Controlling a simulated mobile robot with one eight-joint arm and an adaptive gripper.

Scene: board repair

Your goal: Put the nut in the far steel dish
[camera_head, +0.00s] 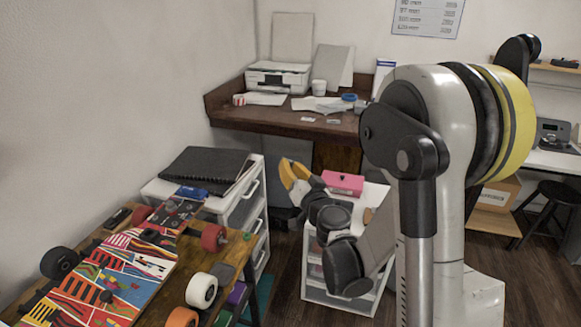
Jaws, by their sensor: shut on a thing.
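My gripper (291,168) has yellow-orange fingertips and shows near the middle of the picture. It points up and to the left, between the white drawer unit on the left and the pink box. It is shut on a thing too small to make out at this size. I cannot pick out the nut by itself. No steel dish can be clearly told apart in this view. My large arm links hide much of the right middle of the room.
A white drawer unit (245,205) bears a black folder (205,168). A pink box (343,183) tops another drawer unit. A brown desk (275,118) with a printer (278,77) stands behind.

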